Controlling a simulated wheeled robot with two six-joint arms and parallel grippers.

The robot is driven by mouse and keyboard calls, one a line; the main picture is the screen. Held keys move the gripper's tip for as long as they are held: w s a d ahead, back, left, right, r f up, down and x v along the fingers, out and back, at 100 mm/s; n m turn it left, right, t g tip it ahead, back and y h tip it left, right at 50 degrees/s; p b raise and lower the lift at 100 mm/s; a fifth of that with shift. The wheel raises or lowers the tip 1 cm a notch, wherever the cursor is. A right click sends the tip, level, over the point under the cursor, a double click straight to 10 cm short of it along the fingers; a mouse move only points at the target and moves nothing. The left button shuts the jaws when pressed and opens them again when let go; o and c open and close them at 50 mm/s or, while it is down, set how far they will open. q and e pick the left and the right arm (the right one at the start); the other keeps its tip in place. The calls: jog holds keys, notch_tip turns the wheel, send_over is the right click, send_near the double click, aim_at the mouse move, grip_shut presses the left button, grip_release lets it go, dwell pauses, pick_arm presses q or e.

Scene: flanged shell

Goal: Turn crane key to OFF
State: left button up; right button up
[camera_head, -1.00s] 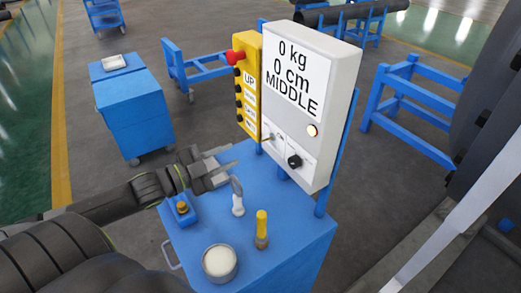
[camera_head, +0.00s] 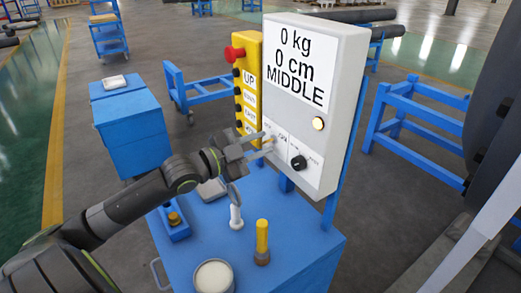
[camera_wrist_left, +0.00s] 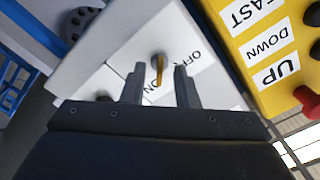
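The crane key (camera_wrist_left: 158,68) is a small brass-coloured key in the lower part of the white control box (camera_head: 318,60). In the left wrist view it stands between the two fingers, near ON and OFF labels. My left gripper (camera_head: 268,145) is open, its fingertips close to the box face around the key. In the left wrist view the gripper (camera_wrist_left: 160,85) shows a gap on each side of the key. In the head view the fingers partly hide the key. My right gripper is not in view.
A black knob (camera_head: 298,162) sits right of the key. The yellow button panel (camera_head: 246,85) with a red stop button (camera_head: 234,53) is at the left. Below, the blue cart (camera_head: 290,245) carries a yellow-handled tool (camera_head: 262,240), a white-topped can (camera_head: 213,276) and other small items.

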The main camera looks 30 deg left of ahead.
pick_arm(q)
jog(key=shift+w+d, duration=0.2)
jog(key=shift+w, duration=0.05)
grip_shut()
